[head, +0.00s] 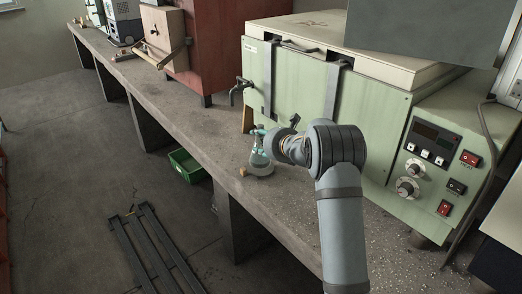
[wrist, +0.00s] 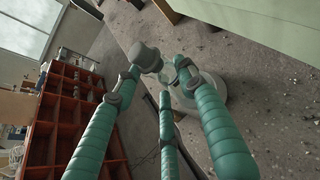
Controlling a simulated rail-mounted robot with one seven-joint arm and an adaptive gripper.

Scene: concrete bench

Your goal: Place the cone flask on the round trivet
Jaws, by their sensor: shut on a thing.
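The cone flask (head: 259,158) is small, clear and glassy, near the bench's front edge in the head view. My gripper (head: 262,133) is at its top, with teal fingers closed around the neck. In the wrist view my gripper's three fingers (wrist: 161,77) meet around the flask's upper part, and its glass (wrist: 170,73) shows between them. A pale round disc, seemingly the round trivet (head: 265,171), is directly below the flask; it also shows in the wrist view (wrist: 217,88). I cannot tell whether the flask touches it. The fingers hide part of the flask.
A green crate (head: 187,166) is on the floor.

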